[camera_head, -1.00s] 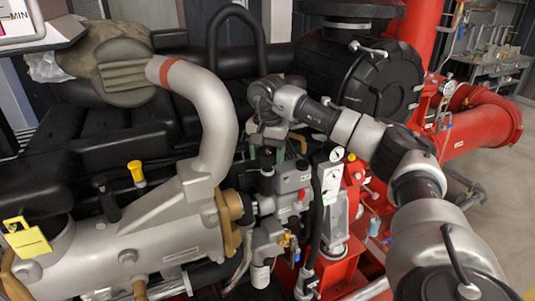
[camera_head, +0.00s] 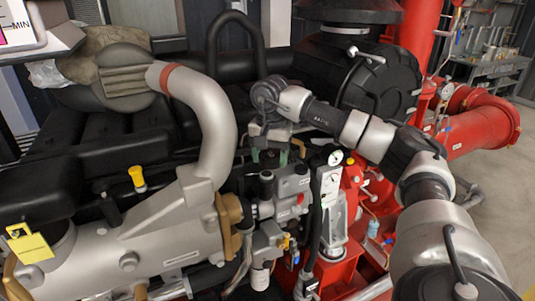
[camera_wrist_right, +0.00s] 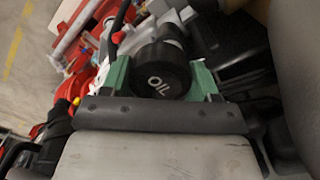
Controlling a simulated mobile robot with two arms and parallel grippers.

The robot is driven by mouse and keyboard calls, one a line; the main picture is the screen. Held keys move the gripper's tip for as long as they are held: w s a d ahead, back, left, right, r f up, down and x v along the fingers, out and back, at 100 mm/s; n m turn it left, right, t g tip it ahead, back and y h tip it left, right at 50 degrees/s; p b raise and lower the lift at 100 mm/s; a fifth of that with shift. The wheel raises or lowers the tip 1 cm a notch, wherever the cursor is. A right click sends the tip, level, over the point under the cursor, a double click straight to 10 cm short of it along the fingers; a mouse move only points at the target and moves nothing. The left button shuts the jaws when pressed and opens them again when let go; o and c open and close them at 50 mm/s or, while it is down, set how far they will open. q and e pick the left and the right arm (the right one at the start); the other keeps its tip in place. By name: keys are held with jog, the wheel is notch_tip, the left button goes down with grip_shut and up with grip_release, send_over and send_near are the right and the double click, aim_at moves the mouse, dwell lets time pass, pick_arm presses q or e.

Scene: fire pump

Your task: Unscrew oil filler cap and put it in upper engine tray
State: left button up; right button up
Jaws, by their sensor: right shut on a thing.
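The black oil filler cap, marked OIL, (camera_wrist_right: 160,72) sits between the green fingers of my right gripper (camera_wrist_right: 162,78) in the right wrist view. The fingers are shut on its sides. In the head view my right gripper (camera_head: 270,157) points down over the grey engine fittings, and I cannot clearly pick out the cap there. Whether the cap is still seated on its filler neck cannot be told. I cannot make out the upper engine tray for certain in either view. My left gripper is not in view.
A large grey pipe (camera_head: 207,120) curves up left of the gripper. A yellow-topped dipstick (camera_head: 137,176) stands farther left. Behind are a black hose loop (camera_head: 235,22) and a round black housing (camera_head: 375,82). A gauge (camera_head: 335,158) and red piping (camera_head: 480,128) lie to the right.

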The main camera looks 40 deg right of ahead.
jog(key=s, duration=0.1)
jog(key=s+a+r, duration=0.1)
jog(key=s, duration=0.2)
jog(key=shift+s+a+r, duration=0.2)
jog(key=shift+s, duration=0.1)
dwell(0.5)
